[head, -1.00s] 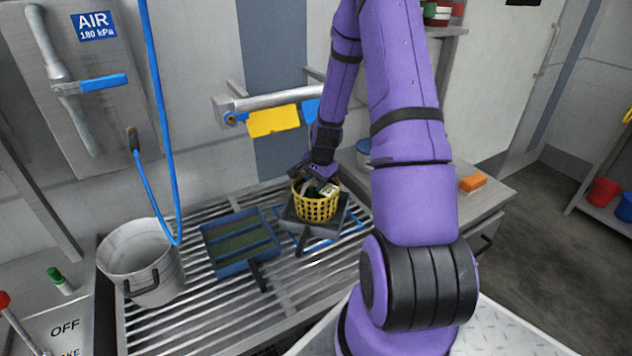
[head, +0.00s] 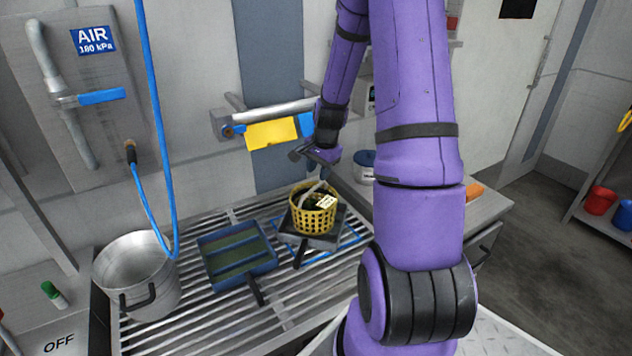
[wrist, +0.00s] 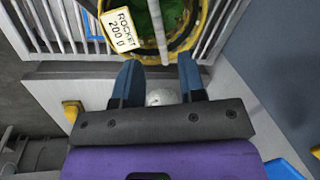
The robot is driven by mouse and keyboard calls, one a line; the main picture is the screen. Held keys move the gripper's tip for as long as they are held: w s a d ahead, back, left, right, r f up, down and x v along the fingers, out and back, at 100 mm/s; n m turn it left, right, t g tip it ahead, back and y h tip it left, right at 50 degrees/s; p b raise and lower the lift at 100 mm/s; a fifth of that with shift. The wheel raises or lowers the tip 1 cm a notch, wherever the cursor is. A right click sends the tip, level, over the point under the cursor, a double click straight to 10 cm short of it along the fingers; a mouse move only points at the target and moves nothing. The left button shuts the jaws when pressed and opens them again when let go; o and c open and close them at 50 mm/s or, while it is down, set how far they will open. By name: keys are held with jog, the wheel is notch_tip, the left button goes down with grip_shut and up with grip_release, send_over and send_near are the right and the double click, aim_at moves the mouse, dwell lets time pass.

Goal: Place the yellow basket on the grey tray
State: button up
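The yellow basket (head: 311,219) sits upright on the grey tray (head: 332,238) on the slatted rack, with dark greens and a label inside. In the wrist view the basket's rim (wrist: 181,47) shows at the top, with a "ROCKET 200 g" label (wrist: 123,31). My gripper (head: 296,154) is above and behind the basket, apart from it. In the wrist view its two blue fingers (wrist: 158,78) stand apart with nothing between them.
A blue divided tray (head: 237,254) with a black handle lies left of the grey tray. A metal pot (head: 137,275) stands farther left. A yellow cloth (head: 271,134) hangs on the wall rail behind. A blue hose (head: 158,130) hangs at the left.

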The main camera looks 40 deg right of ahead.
jog(key=s+a+r+n+t, duration=0.15)
jog(key=a+r+n, duration=0.25)
jog(key=a+r, duration=0.45)
jog(key=s+a+r+n, duration=0.35)
jog(key=a+r, duration=0.25)
jog(key=r, duration=0.5)
jog(key=s+a+r+n, duration=0.4)
jog(key=s+a, duration=0.1)
jog(key=s, duration=0.3)
jog(key=s+a+r+n+t, duration=0.1)
jog(key=s+a+r+n, duration=0.4)
jog(key=s, duration=0.4)
jog(key=shift+a, duration=0.5)
jog(key=shift+t, duration=0.25)
